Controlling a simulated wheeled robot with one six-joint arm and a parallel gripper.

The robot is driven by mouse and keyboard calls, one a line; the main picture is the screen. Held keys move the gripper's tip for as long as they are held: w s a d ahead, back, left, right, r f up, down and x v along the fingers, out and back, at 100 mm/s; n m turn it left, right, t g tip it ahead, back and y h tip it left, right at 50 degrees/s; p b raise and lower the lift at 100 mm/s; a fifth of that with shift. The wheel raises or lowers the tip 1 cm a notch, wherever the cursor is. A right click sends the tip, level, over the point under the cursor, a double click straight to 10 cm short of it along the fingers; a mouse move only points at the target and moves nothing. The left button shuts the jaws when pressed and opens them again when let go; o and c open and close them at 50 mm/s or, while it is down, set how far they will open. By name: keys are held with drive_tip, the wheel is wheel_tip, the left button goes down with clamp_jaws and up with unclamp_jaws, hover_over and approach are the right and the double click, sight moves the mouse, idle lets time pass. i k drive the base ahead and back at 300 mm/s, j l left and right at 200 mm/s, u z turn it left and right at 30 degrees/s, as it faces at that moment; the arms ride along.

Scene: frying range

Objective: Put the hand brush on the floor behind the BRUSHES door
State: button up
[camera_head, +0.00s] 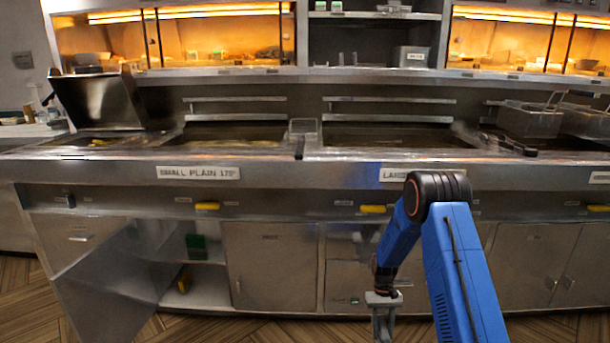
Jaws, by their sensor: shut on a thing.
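My gripper (383,318) hangs low in front of the cabinets, pointing down at the bottom edge of the picture. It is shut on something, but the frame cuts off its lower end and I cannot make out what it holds. I cannot identify the hand brush anywhere in view. At the lower left, a cabinet door (105,280) stands open. Its face is turned so that I can read no BRUSHES label. Inside the open cabinet are a green item (196,246) on the upper shelf and a small yellow-brown item (184,279) lower down.
A steel frying range (270,157) runs across the view, with a SMALL PLAIN label (198,172) and yellow handles. The cabinet door (270,265) right of the open bay is closed. Bare wooden floor (235,328) lies in front. The open door juts out at the left.

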sight(219, 283)
drive_tip(key=i+l+z, duration=0.15)
drive_tip(key=z, duration=0.5)
drive_tip(key=i+l+z, duration=0.1)
drive_tip(key=z, duration=0.55)
drive_tip(key=i+z, duration=0.25)
drive_tip(key=z, duration=0.35)
drive_tip(key=i+j+z, duration=0.1)
drive_tip(key=z, duration=0.55)
drive_tip(key=i+j+z, duration=0.15)
drive_tip(key=z, duration=0.5)
drive_tip(key=i+j+z, duration=0.1)
drive_tip(key=j+z, duration=0.2)
drive_tip(key=z, duration=0.35)
drive_tip(key=j+z, duration=0.2)
drive_tip(key=z, duration=0.4)
drive_tip(key=j+z, duration=0.3)
drive_tip(key=z, duration=0.35)
